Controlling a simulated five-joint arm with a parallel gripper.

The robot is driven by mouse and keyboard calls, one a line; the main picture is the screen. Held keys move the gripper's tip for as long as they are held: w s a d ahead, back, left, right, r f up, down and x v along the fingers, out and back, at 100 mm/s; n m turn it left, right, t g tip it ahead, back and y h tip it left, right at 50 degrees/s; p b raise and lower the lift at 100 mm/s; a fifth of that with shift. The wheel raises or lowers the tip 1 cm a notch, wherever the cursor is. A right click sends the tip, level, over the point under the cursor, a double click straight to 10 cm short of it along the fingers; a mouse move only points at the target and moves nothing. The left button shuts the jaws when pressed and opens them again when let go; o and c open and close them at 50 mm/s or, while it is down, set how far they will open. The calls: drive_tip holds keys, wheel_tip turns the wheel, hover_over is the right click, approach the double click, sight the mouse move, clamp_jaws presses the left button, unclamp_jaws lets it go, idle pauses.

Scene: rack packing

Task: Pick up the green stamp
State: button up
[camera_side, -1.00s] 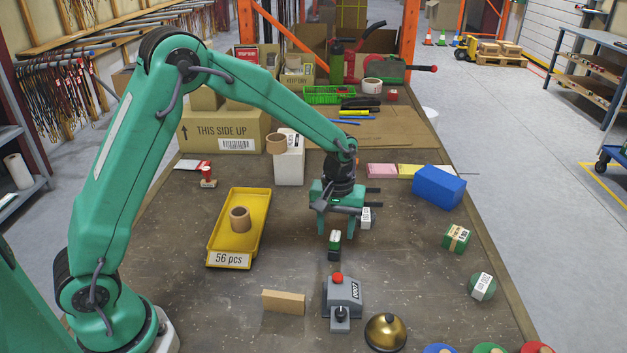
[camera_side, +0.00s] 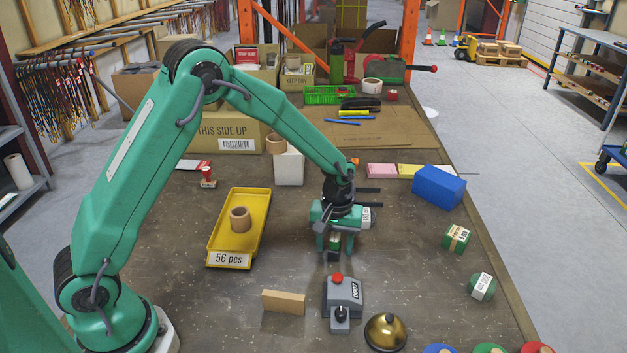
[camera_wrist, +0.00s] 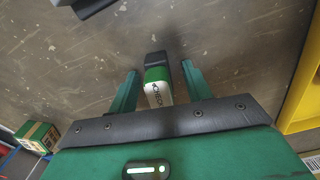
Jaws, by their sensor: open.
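The green stamp (camera_side: 334,243) stands upright on the table, a small block with a green top and a dark foot. In the wrist view the stamp (camera_wrist: 157,84) shows a white label reading "CHECK" between the two fingers. My gripper (camera_side: 335,248) is lowered over it, with one finger on each side. In the wrist view my gripper (camera_wrist: 158,85) is open, with a gap visible between the stamp and each finger. Part of the stamp is hidden by the fingers in the side view.
A grey counter box (camera_side: 344,296) with a red button stands just in front, with a brass bell (camera_side: 385,332) beside it. A yellow tray (camera_side: 226,248) holding a tape roll (camera_side: 240,219) is to the left. A blue block (camera_side: 439,187) lies right.

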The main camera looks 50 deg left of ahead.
sight(336, 237)
clamp_jaws()
drive_tip(key=shift+r, duration=0.15)
drive_tip(key=shift+r, duration=0.6)
drive_tip(key=r, duration=0.3)
drive_tip(key=shift+s+d+r, duration=0.1)
drive_tip(key=shift+s+d, duration=0.1)
drive_tip(key=shift+d, duration=0.15)
drive_tip(key=s+d+r, duration=0.4)
drive_tip(key=d, duration=0.1)
drive_tip(key=s+d+r, duration=0.2)
drive_tip(key=d, duration=0.1)
drive_tip(key=shift+s+d+r, duration=0.2)
drive_tip(key=shift+s+d, duration=0.05)
drive_tip(key=shift+s, duration=0.15)
